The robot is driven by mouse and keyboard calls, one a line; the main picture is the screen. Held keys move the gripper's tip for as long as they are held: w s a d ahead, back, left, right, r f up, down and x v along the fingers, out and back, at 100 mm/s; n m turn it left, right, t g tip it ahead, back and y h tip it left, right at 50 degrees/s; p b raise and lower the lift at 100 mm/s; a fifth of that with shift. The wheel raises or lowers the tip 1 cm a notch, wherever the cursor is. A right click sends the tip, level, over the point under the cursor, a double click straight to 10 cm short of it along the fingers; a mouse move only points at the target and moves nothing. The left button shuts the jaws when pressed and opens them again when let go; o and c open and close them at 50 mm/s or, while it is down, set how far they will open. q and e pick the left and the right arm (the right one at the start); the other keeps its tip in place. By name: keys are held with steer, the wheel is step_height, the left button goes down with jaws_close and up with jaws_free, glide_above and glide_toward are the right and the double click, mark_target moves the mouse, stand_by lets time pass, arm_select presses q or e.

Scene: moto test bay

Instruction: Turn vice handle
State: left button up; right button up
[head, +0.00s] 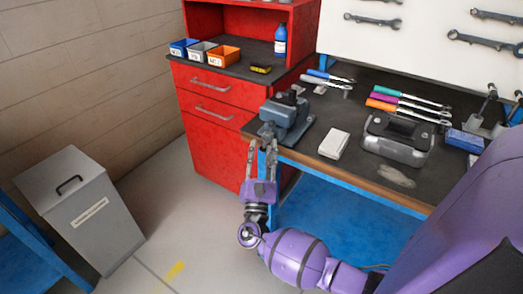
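The blue-grey vice (288,117) is mounted at the left front corner of the dark workbench. Its handle is small and hard to make out at the front of the vice, partly hidden by my gripper. My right gripper (262,148) is just in front of the vice, at the bench corner, with its fingers pointing up towards it. The two fingers stand apart with a gap between them. I cannot tell whether they touch the handle. My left gripper is not in view.
A red cabinet (206,135) with small bins stands behind the vice. On the workbench (315,146) are a white block (334,144), a grey case (397,139) and several coloured-handled tools. A grey bin (88,218) stands at the left. The floor between is clear.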

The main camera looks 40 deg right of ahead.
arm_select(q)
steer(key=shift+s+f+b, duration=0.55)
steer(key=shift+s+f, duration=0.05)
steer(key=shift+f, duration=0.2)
arm_select(e)
steer(key=v, duration=0.8)
steer(key=shift+s, duration=0.4)
steer(key=shift+a+f, duration=0.1)
steer(key=shift+a, duration=0.05)
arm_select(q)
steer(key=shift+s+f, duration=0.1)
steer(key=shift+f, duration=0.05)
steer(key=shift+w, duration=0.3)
arm_select(e)
steer(key=v, duration=1.2)
